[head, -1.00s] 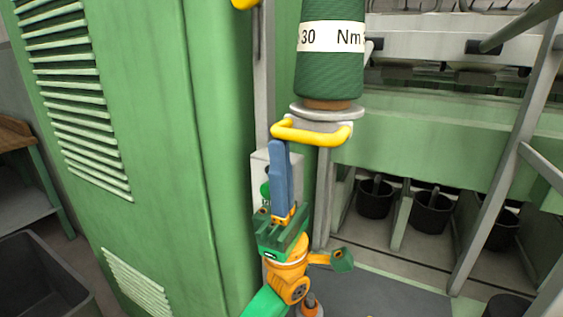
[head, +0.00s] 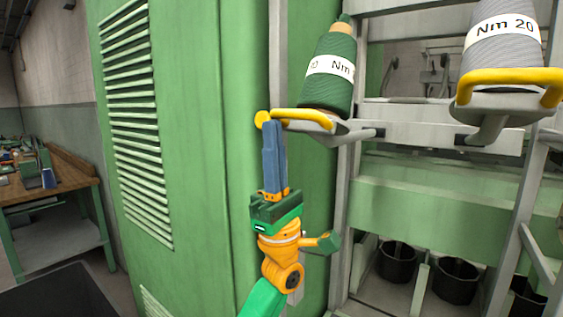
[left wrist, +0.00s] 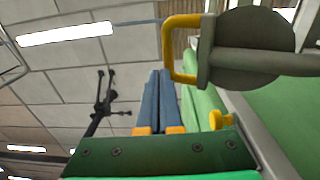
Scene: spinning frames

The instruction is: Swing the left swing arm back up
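The left swing arm (head: 347,134) carries a green yarn bobbin (head: 329,82) that leans to the right. Its yellow handle (head: 303,114) points toward me, and the handle also shows in the left wrist view (left wrist: 183,21). My left gripper (head: 271,124) points up, its blue fingertips at the left end of this handle. In the left wrist view the fingers lie close together, with the handle just right of their tips. They look shut, with nothing visible between them; whether they touch the handle is hard to see. My right gripper is out of view.
A second swing arm (head: 489,128) with a grey "Nm 20" bobbin (head: 502,42) stands to the right. A green cabinet (head: 190,150) fills the left side. Black pots (head: 397,262) stand below in the frame. A workbench (head: 55,195) is at the far left.

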